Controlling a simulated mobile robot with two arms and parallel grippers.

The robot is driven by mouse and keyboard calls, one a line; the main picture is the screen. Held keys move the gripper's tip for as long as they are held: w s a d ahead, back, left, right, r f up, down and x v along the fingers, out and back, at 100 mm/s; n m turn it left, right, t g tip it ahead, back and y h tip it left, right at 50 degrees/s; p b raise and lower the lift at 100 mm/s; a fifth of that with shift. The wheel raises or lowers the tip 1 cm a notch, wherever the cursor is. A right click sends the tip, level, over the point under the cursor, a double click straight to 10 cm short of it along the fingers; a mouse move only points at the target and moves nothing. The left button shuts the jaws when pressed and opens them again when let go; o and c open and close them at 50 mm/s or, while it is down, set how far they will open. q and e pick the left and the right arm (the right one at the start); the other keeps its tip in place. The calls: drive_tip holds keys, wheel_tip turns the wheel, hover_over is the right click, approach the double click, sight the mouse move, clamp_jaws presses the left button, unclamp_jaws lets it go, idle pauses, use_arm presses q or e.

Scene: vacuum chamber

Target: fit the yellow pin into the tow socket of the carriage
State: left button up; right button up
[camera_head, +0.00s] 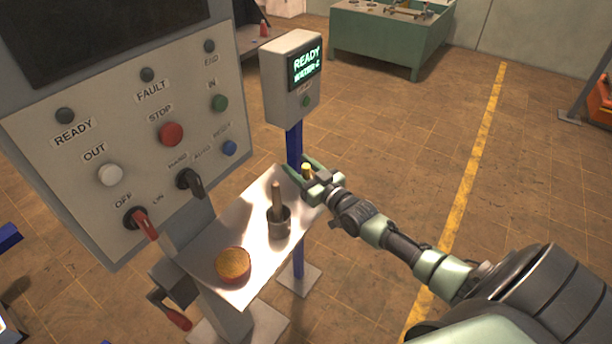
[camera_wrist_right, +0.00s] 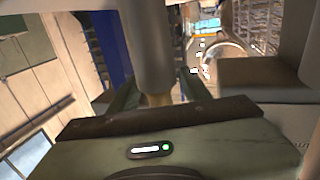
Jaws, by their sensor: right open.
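The yellow pin (camera_head: 306,171) shows as a short yellow piece at the far right corner of the small metal shelf. My right gripper (camera_head: 304,172) is open there, with its green fingers on either side of the pin. In the right wrist view the fingers stand apart, and a yellowish piece (camera_wrist_right: 157,98) shows between them below a grey cylinder (camera_wrist_right: 149,45). I cannot tell whether the fingers touch the pin. I cannot make out the carriage or its tow socket. My left gripper is out of view.
The shelf (camera_head: 240,215) also bears a dark cup with a brown rod (camera_head: 279,222) and a round orange-topped tub (camera_head: 233,264). A control panel (camera_head: 135,140) rises on the left. A display box (camera_head: 293,80) on a blue post stands behind. Open floor lies right.

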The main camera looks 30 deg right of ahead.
clamp_jaws()
